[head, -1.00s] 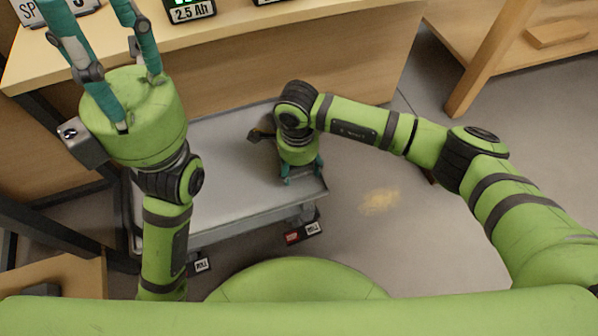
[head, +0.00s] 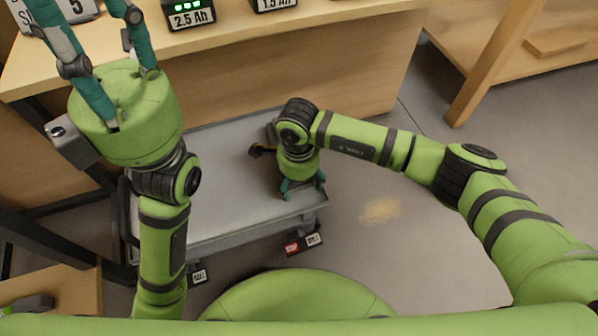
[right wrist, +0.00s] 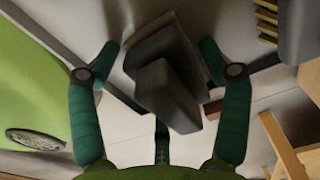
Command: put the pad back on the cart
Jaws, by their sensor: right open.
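My right gripper (head: 303,187) is low over the right end of the grey cart (head: 222,190), fingers pointing down. In the right wrist view the open gripper (right wrist: 159,50) has its fingers spread either side of a dark grey block with a brown edge, which looks like the pad (right wrist: 165,82). I cannot tell whether the fingers touch it. My left gripper (head: 82,12) is raised at the upper left, fingers spread and empty, tips near the top edge.
A wooden bench (head: 300,55) stands behind the cart, with battery units (head: 188,12) labelled in Ah. Wooden shelving (head: 520,60) is at the upper right. A red and a black label (head: 303,243) show below the cart's front. Floor right of the cart is clear.

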